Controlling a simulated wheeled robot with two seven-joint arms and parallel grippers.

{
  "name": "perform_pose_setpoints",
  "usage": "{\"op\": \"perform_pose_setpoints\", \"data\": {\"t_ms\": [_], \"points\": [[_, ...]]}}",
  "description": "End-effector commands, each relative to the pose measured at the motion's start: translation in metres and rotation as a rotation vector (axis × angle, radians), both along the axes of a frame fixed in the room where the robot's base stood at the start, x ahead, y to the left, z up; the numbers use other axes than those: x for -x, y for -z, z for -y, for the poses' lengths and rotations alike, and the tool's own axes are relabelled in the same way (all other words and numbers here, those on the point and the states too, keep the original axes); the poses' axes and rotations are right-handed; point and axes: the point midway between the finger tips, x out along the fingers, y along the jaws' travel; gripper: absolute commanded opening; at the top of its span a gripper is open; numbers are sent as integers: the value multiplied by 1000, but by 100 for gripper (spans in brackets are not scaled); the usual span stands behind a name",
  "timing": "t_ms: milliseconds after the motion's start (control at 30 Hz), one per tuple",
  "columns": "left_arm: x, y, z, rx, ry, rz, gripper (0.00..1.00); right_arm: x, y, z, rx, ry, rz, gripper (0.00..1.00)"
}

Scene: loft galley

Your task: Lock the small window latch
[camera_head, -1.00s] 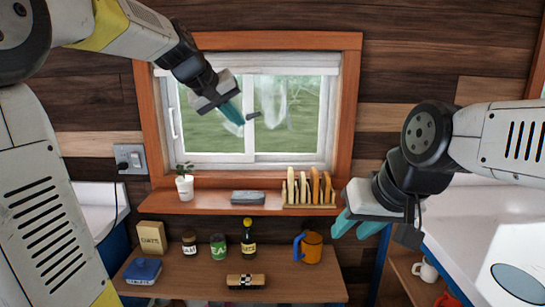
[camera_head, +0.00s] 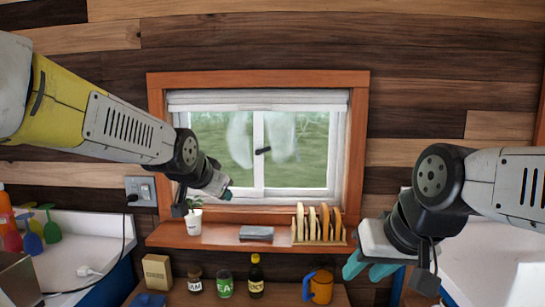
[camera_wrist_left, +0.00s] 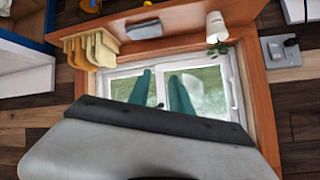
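The small dark window latch (camera_head: 263,150) sits on the middle upright of the white-framed window (camera_head: 258,180). It lies slantwise, its right end a little higher. In the left wrist view, a small dark piece that looks like the latch (camera_wrist_left: 160,105) shows between the fingers. My left gripper (camera_head: 227,195) is before the window's lower left part, below and left of the latch and apart from it. In the left wrist view its teal fingers (camera_wrist_left: 160,82) stand apart with nothing held. My right gripper (camera_head: 367,270) is open and empty, low right of the window.
A shelf (camera_head: 200,241) under the window holds a potted plant (camera_head: 194,217), a grey block (camera_head: 256,233) and a rack of boards (camera_head: 318,225). Jars and an orange mug (camera_head: 321,287) stand below. A switch plate (camera_head: 141,190) is left.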

Motion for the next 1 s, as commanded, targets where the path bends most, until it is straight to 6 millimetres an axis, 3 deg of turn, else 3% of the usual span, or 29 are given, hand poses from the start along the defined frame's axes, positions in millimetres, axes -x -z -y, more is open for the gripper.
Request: {"op": "perform_pose_setpoints", "data": {"t_ms": [33,200,300,400,500,633,833,1000], "points": [[-36,-5,1,-63,42,66,25,0,0,0,0,0,0,36],[-141,-29,14,-300,200,351,25,0,0,0,0,0,0,36],[-192,-35,28,-430,286,517,25,0,0,0,0,0,0,36],[-228,-35,43,-540,354,667,25,0,0,0,0,0,0,36],[-249,-33,56,-617,400,784,25,0,0,0,0,0,0,36],[-262,-32,67,-674,429,879,25,0,0,0,0,0,0,36],[-276,-33,75,-692,438,911,25,0,0,0,0,0,0,36],[-302,-37,85,-690,437,908,25,0,0,0,0,0,0,36]]}}
